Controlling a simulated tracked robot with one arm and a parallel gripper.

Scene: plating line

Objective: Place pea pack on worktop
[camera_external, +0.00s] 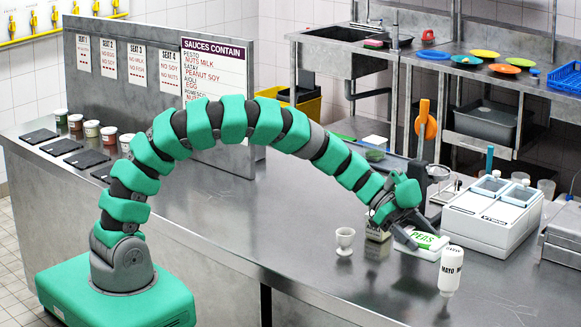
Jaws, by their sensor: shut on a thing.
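The pea pack (430,241) is a small white and green pack with lettering on its face. It is at the tip of my gripper (407,236), low over the right part of the steel worktop (300,232). My gripper is shut on the pack, and its dark fingers hide the pack's left end. I cannot tell whether the pack's underside touches the worktop.
A white egg cup (345,240) stands left of my gripper. A mayo bottle (451,272) stands just right of the pack, and a white machine (492,215) behind. The worktop's middle is clear.

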